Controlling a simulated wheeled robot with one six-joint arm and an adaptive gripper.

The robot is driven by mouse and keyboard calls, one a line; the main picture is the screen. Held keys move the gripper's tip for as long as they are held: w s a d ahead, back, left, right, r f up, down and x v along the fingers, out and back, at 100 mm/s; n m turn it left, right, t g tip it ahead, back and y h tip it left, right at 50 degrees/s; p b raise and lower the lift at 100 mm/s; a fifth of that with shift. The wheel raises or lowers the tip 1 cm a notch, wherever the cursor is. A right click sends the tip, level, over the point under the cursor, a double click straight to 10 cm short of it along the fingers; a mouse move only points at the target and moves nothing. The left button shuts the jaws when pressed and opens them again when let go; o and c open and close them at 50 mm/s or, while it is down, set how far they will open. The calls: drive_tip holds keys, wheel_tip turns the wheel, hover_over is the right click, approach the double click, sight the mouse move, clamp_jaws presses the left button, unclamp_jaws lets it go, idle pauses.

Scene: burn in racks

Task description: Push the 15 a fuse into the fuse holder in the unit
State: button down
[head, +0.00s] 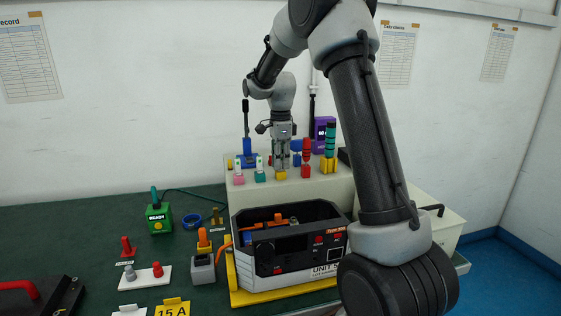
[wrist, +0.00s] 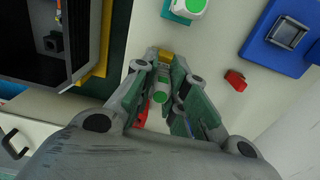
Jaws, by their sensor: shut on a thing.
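My gripper (head: 282,160) points down at the grey rack, right over a yellow base (head: 281,175). In the wrist view my gripper (wrist: 164,92) is shut on a fuse (wrist: 161,97) with a green round end. The fuse stands at the yellow base (wrist: 167,57); whether it is still seated cannot be told. No rating shows on it. The black open-topped unit (head: 250,262) stands in front of the rack on a yellow plate, and its interior shows at the left of the wrist view. A small dark block (wrist: 53,43) inside may be the fuse holder.
White pieces with green ends stand in pink (head: 238,180) and teal (head: 260,178) bases left of my gripper. Red (head: 306,172) and yellow-and-teal (head: 328,165) pieces stand right. A yellow 15 A card (head: 172,308) and a green READY box (head: 159,219) are on the table.

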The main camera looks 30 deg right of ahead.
drive_tip(key=shift+r, duration=0.9)
idle(1.0)
drive_tip(key=shift+r, duration=1.35)
drive_tip(key=shift+d, duration=0.1)
